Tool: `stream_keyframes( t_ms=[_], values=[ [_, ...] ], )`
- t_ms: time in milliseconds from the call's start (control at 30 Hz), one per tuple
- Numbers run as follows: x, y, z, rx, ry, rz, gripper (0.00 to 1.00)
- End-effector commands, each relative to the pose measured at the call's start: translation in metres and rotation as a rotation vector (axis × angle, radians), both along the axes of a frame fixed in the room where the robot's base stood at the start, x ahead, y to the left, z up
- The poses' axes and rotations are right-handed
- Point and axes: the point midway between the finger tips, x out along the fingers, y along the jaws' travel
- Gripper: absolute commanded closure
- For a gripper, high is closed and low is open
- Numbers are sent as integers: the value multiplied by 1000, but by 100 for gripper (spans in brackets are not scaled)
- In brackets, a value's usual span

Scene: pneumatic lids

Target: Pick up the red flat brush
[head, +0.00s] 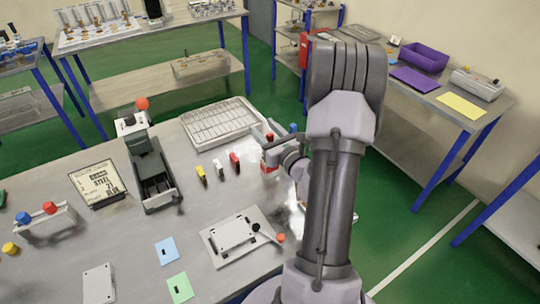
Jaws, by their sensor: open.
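A small red piece (235,161) with a pale end stands on the grey table, at the right end of a short row; it fits the red flat brush, but it is too small to make out bristles. My gripper (270,160) is just right of it, at the end of my arm, and appears apart from it. The gripper is open. Its fingertips are small and partly hidden by the wrist, and a red patch shows near them that I cannot place.
A white piece (218,168) and a yellow piece (202,174) stand left of the red one. A wire-grid tray (222,122) lies behind. A green-grey press (152,175) stands left. A white plate with a lever (240,237) lies in front. Bare table separates them.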

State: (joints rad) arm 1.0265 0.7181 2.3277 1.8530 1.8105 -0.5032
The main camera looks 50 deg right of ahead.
Motion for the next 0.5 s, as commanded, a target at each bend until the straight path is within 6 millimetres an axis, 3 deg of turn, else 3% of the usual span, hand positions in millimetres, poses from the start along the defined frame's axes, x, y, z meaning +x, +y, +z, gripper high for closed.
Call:
stream_keyframes(
  t_ms=[33,267,500],
  values=[
    [0,0,0,0,0,0,55],
    [0,0,0,-1,0,0,100],
    [-1,0,0,-1,0,0,100]
  ],
)
